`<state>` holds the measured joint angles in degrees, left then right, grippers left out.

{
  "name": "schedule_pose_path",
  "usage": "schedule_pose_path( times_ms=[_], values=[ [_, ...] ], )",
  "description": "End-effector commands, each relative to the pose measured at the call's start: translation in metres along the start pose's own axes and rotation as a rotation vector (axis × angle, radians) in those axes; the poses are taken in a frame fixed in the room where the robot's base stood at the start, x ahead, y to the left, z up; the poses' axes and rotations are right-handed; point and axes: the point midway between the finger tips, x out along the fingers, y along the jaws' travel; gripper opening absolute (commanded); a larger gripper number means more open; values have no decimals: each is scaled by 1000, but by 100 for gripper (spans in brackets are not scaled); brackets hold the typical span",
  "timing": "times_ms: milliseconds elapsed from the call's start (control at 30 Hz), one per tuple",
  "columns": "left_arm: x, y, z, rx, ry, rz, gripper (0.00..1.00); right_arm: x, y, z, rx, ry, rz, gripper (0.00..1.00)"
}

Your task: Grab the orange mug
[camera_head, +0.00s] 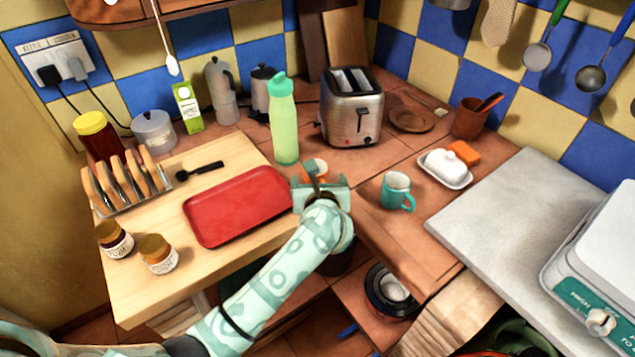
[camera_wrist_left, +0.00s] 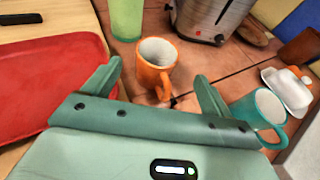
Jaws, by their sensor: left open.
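The orange mug (camera_wrist_left: 157,62) stands upright on the tiled counter in the left wrist view, its handle pointing toward my gripper. In the head view only a part of the orange mug (camera_head: 316,167) shows, behind my left gripper. My left gripper (camera_head: 320,182) is open. In the left wrist view the fingers of my left gripper (camera_wrist_left: 158,82) are spread wide, with the mug beyond and between them. Nothing is between the jaws that I can see as held. My right gripper is not in view.
A teal mug (camera_head: 397,190) stands right of the gripper. A green bottle (camera_head: 284,125) and a toaster (camera_head: 351,108) stand behind the orange mug. A red tray (camera_head: 237,206) lies on the wooden board at left. A white butter dish (camera_head: 445,168) is farther right.

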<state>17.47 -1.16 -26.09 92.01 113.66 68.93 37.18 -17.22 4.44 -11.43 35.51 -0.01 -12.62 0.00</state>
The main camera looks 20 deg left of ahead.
Motion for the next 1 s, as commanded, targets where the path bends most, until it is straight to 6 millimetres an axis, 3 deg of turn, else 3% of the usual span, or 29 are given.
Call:
schedule_pose_path(
  times_ms=[267,500,767,800,967,1000],
  values=[
    [28,2,-2,3,-1,2,85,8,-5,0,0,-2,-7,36],
    [66,5,-4,4,0,1,85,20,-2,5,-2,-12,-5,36],
    [70,5,-2,2,0,0,85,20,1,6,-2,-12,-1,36],
    [70,5,-2,2,0,0,82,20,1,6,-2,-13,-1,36],
    [70,5,-2,2,0,0,37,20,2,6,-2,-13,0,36],
    [70,5,-2,2,0,0,33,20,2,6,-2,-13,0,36]
  ],
)
